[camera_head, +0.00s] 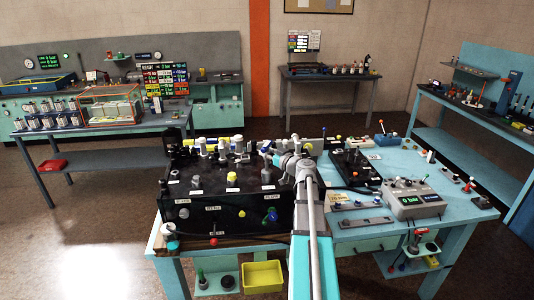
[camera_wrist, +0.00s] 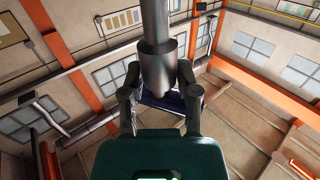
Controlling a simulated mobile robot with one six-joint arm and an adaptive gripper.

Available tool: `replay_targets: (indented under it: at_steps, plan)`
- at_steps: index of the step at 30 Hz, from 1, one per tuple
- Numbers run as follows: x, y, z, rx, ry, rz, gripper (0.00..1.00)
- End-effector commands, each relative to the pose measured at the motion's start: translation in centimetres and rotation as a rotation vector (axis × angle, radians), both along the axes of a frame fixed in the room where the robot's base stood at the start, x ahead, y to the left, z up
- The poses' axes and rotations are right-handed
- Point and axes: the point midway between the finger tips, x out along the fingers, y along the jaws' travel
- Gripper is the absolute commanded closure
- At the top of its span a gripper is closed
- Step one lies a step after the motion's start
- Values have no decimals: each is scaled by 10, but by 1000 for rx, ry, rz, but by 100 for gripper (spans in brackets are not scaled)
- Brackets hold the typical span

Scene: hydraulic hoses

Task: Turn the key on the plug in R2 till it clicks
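The black block with labelled ports (camera_head: 205,215) stands on the blue-green bench, with several caps and plugs on it. I cannot read which port is R2 or make out the key. My gripper's end of the arm (camera_head: 293,160) is beside the block's back right corner; its fingers do not show clearly there. In the wrist view the two fingers of my gripper (camera_wrist: 160,82) stand apart, either side of a grey cylinder (camera_wrist: 158,68) with a thinner shaft above. I cannot tell whether they touch it. The wrist view shows walls and windows, not the block.
A black fixture (camera_head: 354,165) and a grey box with a green "0 bar" display (camera_head: 412,200) stand right of my arm. Other benches line the walls. Floor at the left is clear.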

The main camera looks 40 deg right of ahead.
Motion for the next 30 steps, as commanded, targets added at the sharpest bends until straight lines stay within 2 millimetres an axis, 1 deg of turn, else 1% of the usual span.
replay_targets:
  at_steps: [1,3,4,14,19,23,26,30]
  plan:
    - [0,0,0,0,0,0,42]
    - [0,0,0,0,0,0,29]
    - [0,0,0,0,0,0,27]
    - [0,0,0,-1,1,0,27]
    - [-5,0,0,-1,1,0,27]
    - [-14,-1,0,-1,1,-1,27]
    - [-26,-2,0,-1,1,-2,27]
    - [-47,-3,0,0,1,-2,27]
